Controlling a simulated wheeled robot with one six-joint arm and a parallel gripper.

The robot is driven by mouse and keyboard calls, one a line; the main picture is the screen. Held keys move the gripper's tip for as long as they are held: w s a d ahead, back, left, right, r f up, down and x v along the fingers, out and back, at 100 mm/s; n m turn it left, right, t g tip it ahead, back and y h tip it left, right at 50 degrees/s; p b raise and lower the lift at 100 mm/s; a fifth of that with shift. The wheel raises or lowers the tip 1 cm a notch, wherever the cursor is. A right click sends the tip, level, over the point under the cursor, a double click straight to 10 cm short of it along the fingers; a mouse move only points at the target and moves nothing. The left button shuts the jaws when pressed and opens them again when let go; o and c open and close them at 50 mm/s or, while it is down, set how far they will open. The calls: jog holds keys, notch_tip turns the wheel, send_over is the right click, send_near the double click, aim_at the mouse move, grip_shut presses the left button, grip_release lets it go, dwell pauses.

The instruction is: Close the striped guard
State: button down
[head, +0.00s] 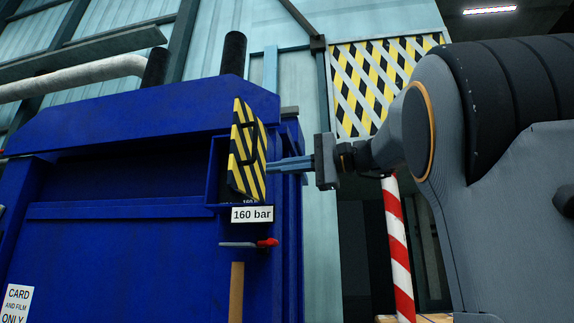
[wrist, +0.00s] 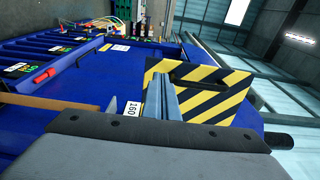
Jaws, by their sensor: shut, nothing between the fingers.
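The striped guard (head: 246,152) is a yellow and black panel on the front of the blue machine. It stands at an angle to the machine face, partly open, with a dark recess (head: 217,168) showing at its left. A black handle-like outline shows on it. My gripper (head: 270,166) is shut and empty, coming from the right with its tips at the guard's right edge; I cannot tell whether they touch. In the wrist view the closed fingers (wrist: 163,97) overlap the guard (wrist: 208,92) and hide part of it.
Below the guard are a "160 bar" label (head: 252,214) and a lever with a red end (head: 267,242). The blue machine (head: 120,255) fills the left. A red and white post (head: 397,245) stands at right. A larger striped panel (head: 375,80) hangs on the wall behind.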

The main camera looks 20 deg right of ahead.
aim_at(234, 173)
jog(key=p+x, duration=0.3)
jog(key=x, duration=0.6)
jog(key=shift+a, duration=0.1)
